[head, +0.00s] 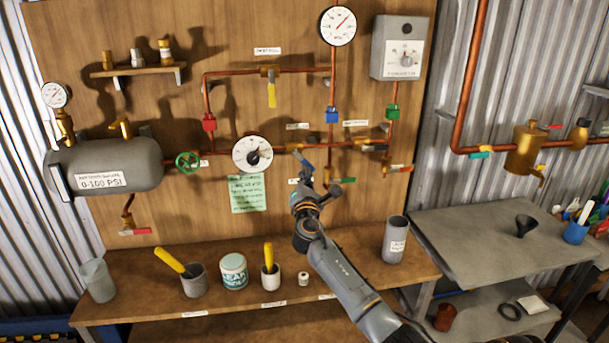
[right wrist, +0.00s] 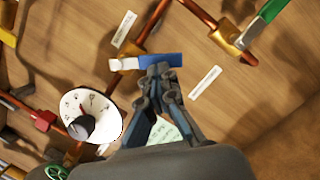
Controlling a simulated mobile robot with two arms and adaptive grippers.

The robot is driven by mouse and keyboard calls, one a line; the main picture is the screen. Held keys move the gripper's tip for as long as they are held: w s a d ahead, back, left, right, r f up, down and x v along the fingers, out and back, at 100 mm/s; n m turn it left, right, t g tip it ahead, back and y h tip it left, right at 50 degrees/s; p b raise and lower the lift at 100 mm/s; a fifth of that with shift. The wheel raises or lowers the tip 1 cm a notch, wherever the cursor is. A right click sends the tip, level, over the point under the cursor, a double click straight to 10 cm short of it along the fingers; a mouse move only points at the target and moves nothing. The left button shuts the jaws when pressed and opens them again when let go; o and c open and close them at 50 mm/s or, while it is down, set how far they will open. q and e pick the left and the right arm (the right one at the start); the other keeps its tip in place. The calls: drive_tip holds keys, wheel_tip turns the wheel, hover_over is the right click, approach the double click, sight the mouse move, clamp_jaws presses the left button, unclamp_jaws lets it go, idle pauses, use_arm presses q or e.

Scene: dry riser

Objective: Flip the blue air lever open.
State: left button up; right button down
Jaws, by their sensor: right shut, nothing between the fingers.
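The blue air lever (right wrist: 174,60) is a flat blue handle with a bare metal end, lying roughly level in the right wrist view, close to a copper pipe. In the head view it shows as a small slanted blue handle (head: 307,168) below the pipe run, right of the large dial. My right gripper (right wrist: 160,72) is shut and empty, with its fingertips at the lower edge of the blue handle; whether they touch it I cannot tell. In the head view the right gripper (head: 304,188) is just below the lever. My left gripper is not in view.
A white dial gauge (head: 252,154) is left of the lever. A green-handled valve (head: 342,180) is close on the right. A grey box (head: 402,48) hangs above right. On the wooden bench (head: 240,312) stand cups, a tub and a grey cylinder (head: 395,240).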

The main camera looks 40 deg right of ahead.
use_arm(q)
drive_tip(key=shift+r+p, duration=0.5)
use_arm(e)
drive_tip(key=shift+s+d+r+n+t+y, duration=0.15)
drive_tip(key=shift+s+d+r+n+t, duration=0.15)
drive_tip(key=shift+n, duration=0.65)
drive_tip(key=shift+s+d+r+n+t+y, duration=0.15)
drive_tip(key=shift+d+n, duration=0.25)
drive_tip(key=shift+n, duration=0.55)
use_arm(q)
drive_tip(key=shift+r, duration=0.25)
use_arm(e)
drive_tip(key=shift+d+r+n+t, duration=0.2)
drive_tip(key=shift+r+n+t, duration=0.05)
drive_tip(key=shift+n, duration=0.55)
use_arm(q)
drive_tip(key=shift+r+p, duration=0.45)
drive_tip(key=shift+p, duration=0.25)
use_arm(e)
drive_tip(key=shift+s+d+r+n+t+y, duration=0.15)
drive_tip(key=shift+r+n+y, duration=0.1)
drive_tip(key=shift+n, duration=0.4)
drive_tip(key=shift+s+d+r+n+t+y, duration=0.15)
drive_tip(key=shift+n+y, duration=0.1)
drive_tip(key=shift+n, duration=0.4)
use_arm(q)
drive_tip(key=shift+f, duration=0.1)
use_arm(e)
drive_tip(key=shift+w+f, duration=0.1)
